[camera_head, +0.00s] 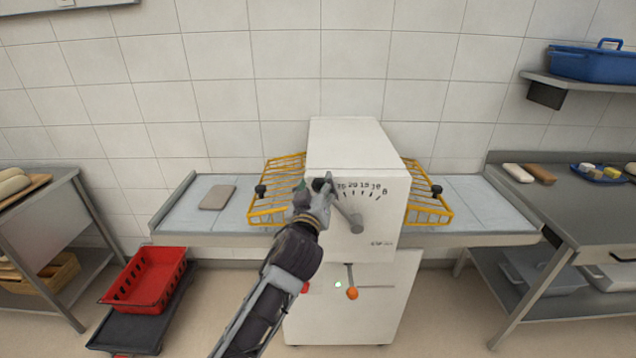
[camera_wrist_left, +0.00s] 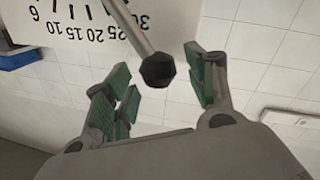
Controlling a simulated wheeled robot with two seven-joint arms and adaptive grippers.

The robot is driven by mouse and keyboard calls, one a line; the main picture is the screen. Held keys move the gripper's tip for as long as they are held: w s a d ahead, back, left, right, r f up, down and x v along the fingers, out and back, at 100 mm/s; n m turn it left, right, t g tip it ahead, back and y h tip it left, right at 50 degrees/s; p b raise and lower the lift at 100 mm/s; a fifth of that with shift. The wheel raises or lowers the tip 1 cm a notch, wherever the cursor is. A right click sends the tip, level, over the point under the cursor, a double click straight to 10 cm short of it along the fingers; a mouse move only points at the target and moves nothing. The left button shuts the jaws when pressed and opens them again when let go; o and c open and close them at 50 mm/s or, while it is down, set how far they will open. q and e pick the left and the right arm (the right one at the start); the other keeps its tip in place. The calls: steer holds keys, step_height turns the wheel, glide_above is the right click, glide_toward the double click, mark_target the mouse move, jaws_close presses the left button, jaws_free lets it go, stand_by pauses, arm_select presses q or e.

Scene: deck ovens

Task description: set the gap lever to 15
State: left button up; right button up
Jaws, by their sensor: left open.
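The gap lever (camera_head: 347,211) is a grey rod with a black knob (camera_wrist_left: 157,70). It slants up and left from its hub on the front of the white machine. In the left wrist view the rod crosses the scale (camera_wrist_left: 75,35) beside the 30 end. The 15 mark (camera_head: 364,185) lies to the right of the lever in the head view. My left gripper (camera_head: 318,190) is at the knob, partly covering it and the scale's left end. Its green-padded fingers are open, one on each side of the knob, with visible gaps. My right gripper is not in view.
Yellow wire guards (camera_head: 268,210) flank the machine, above grey side tables. A red crate (camera_head: 150,278) stands at left. A steel bench (camera_head: 590,215) is at right.

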arm_select(q)
steer(key=shift+w+d, duration=0.1)
steer(key=shift+w, duration=0.9)
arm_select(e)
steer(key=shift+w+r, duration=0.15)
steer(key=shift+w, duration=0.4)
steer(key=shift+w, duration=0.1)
arm_select(q)
steer(key=c, duration=1.2)
jaws_close()
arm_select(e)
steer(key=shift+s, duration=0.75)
